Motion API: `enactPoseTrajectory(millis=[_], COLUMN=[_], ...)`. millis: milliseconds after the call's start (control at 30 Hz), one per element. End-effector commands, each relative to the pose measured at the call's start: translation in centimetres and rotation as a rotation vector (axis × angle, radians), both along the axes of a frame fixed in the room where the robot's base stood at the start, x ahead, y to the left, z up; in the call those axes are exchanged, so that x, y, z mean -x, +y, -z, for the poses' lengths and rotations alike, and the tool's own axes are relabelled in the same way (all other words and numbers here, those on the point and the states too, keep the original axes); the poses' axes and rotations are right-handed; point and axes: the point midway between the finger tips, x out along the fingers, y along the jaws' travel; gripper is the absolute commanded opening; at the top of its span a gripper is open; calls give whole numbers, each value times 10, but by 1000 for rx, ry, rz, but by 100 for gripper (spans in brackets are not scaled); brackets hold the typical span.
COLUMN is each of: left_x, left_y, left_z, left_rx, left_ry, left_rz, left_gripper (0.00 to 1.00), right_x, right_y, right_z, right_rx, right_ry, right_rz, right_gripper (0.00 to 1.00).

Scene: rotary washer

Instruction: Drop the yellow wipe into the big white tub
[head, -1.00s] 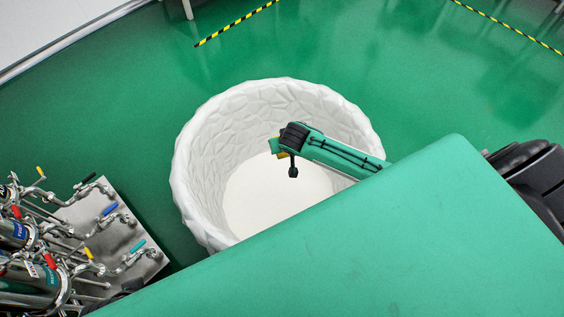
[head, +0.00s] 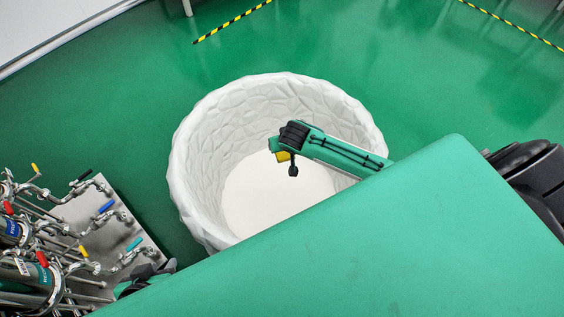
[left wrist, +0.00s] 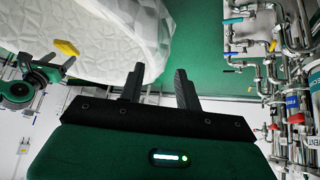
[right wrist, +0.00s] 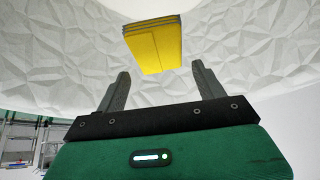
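The big white tub (head: 190,180), with a faceted wall, stands on the green floor in the head view. My right gripper (head: 280,148) hangs over its opening. The yellow wipe (head: 283,157) shows just below it. In the right wrist view my right gripper (right wrist: 160,80) has its fingers apart, and the folded wipe (right wrist: 155,46) is beyond the fingertips, with a gap between. The wipe also shows in the left wrist view (left wrist: 66,48), near my right gripper. My left gripper (head: 152,274) is low at the left in the head view; its fingers (left wrist: 158,82) are open and empty.
A metal rig with pipes and coloured valve handles (head: 105,210) stands left of the tub, close to my left gripper. Yellow-black floor tape (head: 232,22) lies behind the tub. The green floor (head: 450,90) at the right is clear.

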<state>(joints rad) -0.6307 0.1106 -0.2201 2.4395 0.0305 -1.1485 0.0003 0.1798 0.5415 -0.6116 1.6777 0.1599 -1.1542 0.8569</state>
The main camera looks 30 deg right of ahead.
Motion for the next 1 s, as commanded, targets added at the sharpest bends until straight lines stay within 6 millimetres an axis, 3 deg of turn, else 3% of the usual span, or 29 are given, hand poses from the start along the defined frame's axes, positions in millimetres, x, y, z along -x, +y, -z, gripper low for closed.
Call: enactPoseTrajectory(millis=[467, 900, 1000], left_x=[3, 36, 33], left_y=[4, 45, 44], left_z=[-2, -20, -8], left_rx=[-11, -121, -124], left_ry=[24, 276, 292], left_rz=[-4, -67, -65], left_gripper=[34, 34, 34], right_x=[4, 42, 52], right_y=[1, 8, 10], right_z=[-8, -76, -94], right_rx=[0, -1, -2], right_ry=[0, 0, 0], right_rz=[0, 0, -1], right_gripper=[81, 81, 81])
